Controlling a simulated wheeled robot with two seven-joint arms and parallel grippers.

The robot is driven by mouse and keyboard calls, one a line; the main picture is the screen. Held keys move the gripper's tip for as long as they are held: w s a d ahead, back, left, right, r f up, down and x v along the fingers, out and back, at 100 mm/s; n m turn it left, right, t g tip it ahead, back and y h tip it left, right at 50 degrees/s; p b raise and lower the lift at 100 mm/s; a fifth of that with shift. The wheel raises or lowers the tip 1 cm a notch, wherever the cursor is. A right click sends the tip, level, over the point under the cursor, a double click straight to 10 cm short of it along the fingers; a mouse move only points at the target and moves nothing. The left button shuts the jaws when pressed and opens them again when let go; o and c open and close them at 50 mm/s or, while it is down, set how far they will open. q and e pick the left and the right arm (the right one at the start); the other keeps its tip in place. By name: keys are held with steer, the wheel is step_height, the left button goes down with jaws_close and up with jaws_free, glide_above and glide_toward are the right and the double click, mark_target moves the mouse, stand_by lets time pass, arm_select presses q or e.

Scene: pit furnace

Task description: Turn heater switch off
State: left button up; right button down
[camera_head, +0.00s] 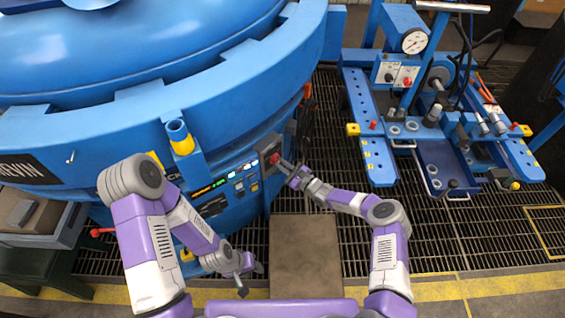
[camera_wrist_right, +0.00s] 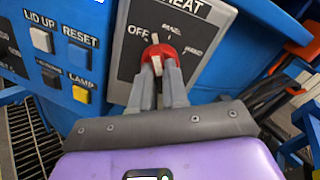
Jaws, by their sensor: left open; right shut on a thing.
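The heater switch is a red knob (camera_wrist_right: 160,50) with a white pointer on a grey panel marked HEAT (camera_wrist_right: 185,25). The labels around it include OFF at upper left and PANEL at the top. In the right wrist view the pointer tips up between these two labels. My right gripper (camera_wrist_right: 158,72) has its two grey fingers shut on the red knob. In the head view the knob (camera_head: 273,158) is on the furnace front and my right gripper (camera_head: 281,164) reaches it from the right. My left gripper (camera_head: 252,278) is open and empty, low in front of the furnace.
LID UP (camera_wrist_right: 41,39), RESET (camera_wrist_right: 78,56) and LAMP (camera_wrist_right: 81,94) buttons sit left of the switch. The blue furnace (camera_head: 160,90) fills the upper left. A blue gauge rig (camera_head: 375,150) stands right. Grating (camera_head: 470,235) covers the floor.

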steer(key=shift+n+p, duration=0.75)
steer(key=shift+n, duration=1.15)
steer(key=shift+f, duration=0.1)
steer(key=c, duration=1.1)
jaws_free()
steer(key=shift+c, duration=0.2)
steer(key=p+v, duration=0.2)
steer(key=v, duration=0.5)
steer(key=shift+s+d+p, duration=0.2)
steer(key=shift+d+p, duration=0.05)
steer(key=shift+p, duration=0.1)
